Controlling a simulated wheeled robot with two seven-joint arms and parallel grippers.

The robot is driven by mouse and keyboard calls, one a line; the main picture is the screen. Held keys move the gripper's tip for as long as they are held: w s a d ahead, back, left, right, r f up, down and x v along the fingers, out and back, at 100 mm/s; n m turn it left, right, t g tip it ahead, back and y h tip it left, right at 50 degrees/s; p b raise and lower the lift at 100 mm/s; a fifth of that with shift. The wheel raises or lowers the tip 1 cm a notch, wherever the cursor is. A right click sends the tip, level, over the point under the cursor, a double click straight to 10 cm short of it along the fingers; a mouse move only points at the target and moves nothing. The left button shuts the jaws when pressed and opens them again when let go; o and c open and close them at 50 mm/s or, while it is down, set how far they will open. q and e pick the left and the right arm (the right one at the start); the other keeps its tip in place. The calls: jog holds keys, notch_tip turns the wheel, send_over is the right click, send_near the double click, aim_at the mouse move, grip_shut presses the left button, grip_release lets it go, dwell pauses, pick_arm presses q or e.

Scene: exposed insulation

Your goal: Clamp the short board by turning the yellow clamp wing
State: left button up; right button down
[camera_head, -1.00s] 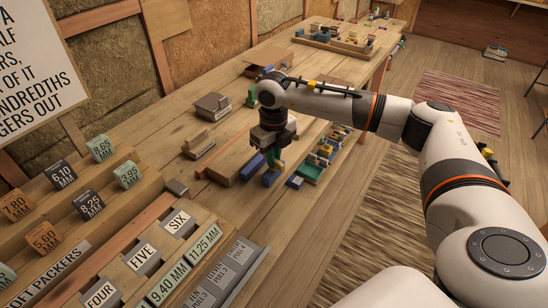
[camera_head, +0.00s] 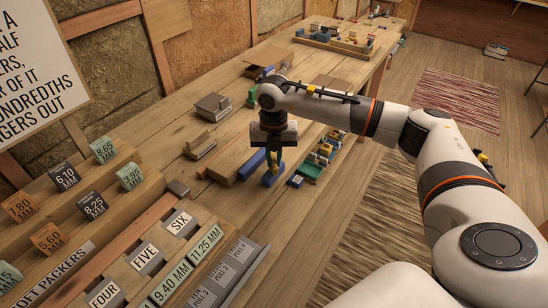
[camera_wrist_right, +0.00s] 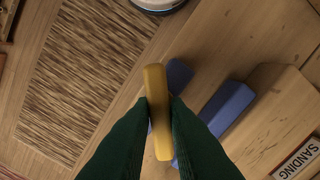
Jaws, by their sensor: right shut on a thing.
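My right gripper (camera_head: 274,160) points down at the front edge of the bench. In the right wrist view its two dark green fingers (camera_wrist_right: 160,112) are shut on the yellow clamp wing (camera_wrist_right: 156,88), one on each side. A sliver of the wing shows under the gripper in the head view. The blue clamp parts (camera_wrist_right: 228,108) lie below and beside the wing; a blue block also shows in the head view (camera_head: 272,179). The short board (camera_head: 229,168) lies flat left of the clamp. Whether the clamp touches it is unclear. My left gripper is not in view.
A rack of number cards (camera_head: 140,262) fills the near left. A striped rug (camera_head: 385,215) lies on the floor.

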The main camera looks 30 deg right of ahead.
aim_at(274, 160)
jog(key=shift+m, duration=1)
jog(key=c, duration=2.2)
grip_release()
jog(key=m+p, duration=0.1)
jog(key=m, duration=0.2)
jog(key=shift+r, duration=0.1)
jog(key=c, duration=2)
grip_release()
jog(key=shift+m+p, duration=0.35)
jog(key=shift+m, duration=0.65)
jog(key=o, duration=0.6)
jog(key=shift+d, duration=0.1)
jog(key=shift+c, duration=0.2)
notch_tip(274, 160, up, 12)
jog(key=b, duration=0.1)
jog(key=shift+b, duration=0.3)
